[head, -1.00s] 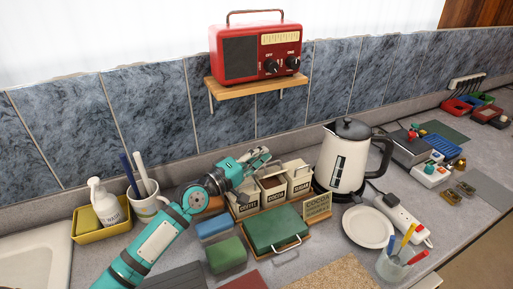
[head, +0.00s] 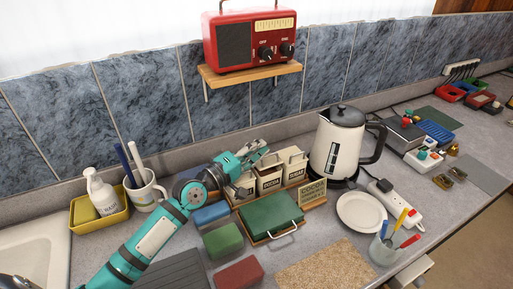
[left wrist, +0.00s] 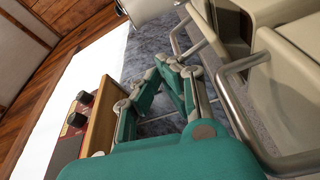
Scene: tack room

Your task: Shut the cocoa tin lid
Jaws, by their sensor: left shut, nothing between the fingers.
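The cream cocoa tin (head: 269,184) stands in the middle of a row of three on a wooden rack, between the coffee tin (head: 244,187) and the sugar tin (head: 295,172). My left gripper (head: 261,153) is shut and empty, just above and behind the tins, and its wrist partly covers the coffee tin. The cocoa tin's lid is too small and partly covered to tell its exact angle. In the left wrist view, my left gripper's fingers (left wrist: 172,64) are close together, beside cream tin surfaces (left wrist: 292,75) with metal loop handles. My right gripper is not in view.
A cream kettle (head: 336,150) stands right of the tins. A green case (head: 270,215) lies in front of them. The wooden shelf (head: 250,75) with a red radio (head: 249,40) hangs above. A white plate (head: 361,211) lies at right.

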